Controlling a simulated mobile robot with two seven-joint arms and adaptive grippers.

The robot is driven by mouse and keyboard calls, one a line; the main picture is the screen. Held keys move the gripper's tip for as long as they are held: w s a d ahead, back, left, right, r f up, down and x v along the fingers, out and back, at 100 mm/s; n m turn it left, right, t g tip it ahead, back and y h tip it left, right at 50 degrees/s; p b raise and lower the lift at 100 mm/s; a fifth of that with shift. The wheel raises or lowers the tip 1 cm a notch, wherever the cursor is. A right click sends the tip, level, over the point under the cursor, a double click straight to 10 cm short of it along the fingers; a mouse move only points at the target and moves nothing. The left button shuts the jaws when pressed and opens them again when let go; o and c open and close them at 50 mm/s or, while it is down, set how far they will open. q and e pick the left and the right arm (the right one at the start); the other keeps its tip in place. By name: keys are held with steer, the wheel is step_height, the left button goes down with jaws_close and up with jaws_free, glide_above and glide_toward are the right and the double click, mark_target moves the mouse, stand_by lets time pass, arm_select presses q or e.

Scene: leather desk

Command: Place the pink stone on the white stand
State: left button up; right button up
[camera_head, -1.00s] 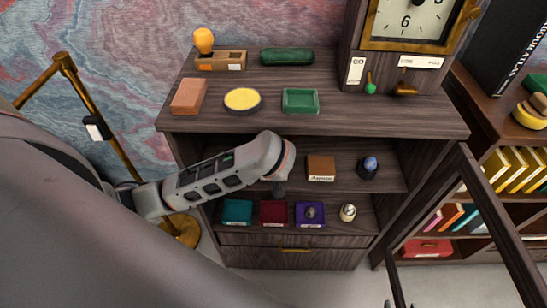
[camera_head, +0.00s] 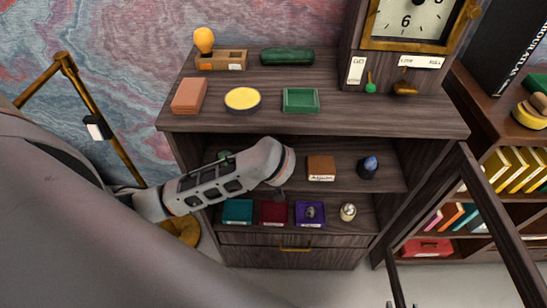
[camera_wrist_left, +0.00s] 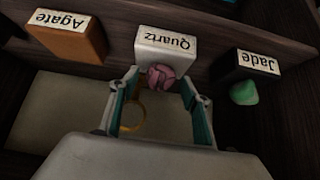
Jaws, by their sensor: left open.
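The white stand (camera_wrist_left: 165,50) labelled Quartz shows in the left wrist view, with its label upside down. The pink stone (camera_wrist_left: 160,77) overlaps the stand's lower edge in that view; I cannot tell for sure whether it rests on the stand. My left gripper (camera_wrist_left: 160,88) is open, one finger on each side of the stone, with some gap visible. In the head view the left gripper (camera_head: 281,190) is at the cabinet's middle shelf, its fingers mostly hidden by the wrist. The stone and white stand are hidden there. My right gripper is not seen.
An orange-brown Agate stand (camera_wrist_left: 68,38) and a black Jade stand (camera_wrist_left: 246,65) with a green stone (camera_wrist_left: 243,92) flank the white stand. A dark blue stone (camera_head: 369,164) stands farther right on the shelf. The cabinet top (camera_head: 400,115) overhangs the shelf. An open door frame (camera_head: 495,215) stands at right.

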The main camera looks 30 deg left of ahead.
arm_select(q)
steer(key=v, duration=1.2)
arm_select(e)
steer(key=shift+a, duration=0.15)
arm_select(q)
steer(key=shift+d, duration=0.1)
stand_by(0.3)
